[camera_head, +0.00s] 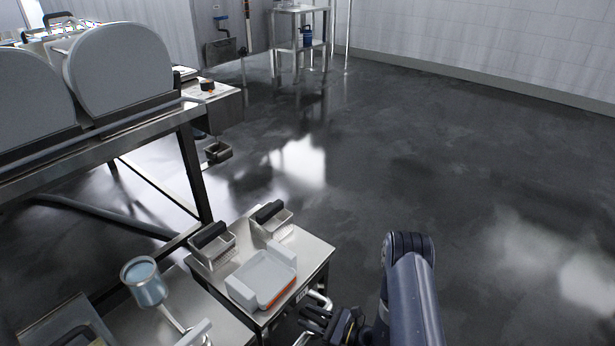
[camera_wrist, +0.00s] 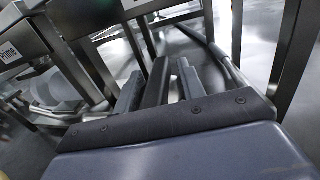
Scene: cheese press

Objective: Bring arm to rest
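My arm (camera_head: 412,285) shows at the bottom right of the middle in the head view, bent, with dark blue links. My gripper (camera_head: 318,320) is low beside the right edge of a small steel cart, near its pipes. No object is visible in it, but its fingers are small and dark there. In the wrist view a dark bar with screws crosses the lower part, with short grey prongs beyond it. I cannot tell the gap between the fingers.
The steel cart (camera_head: 318,254) carries a white tray (camera_head: 262,276) and two dark-handled metal baskets (camera_head: 212,244). A blue-grey cup-like vessel (camera_head: 146,282) is left of it. A steel table (camera_head: 150,120) with large grey discs stands at left. The floor (camera_head: 470,170) to the right is clear.

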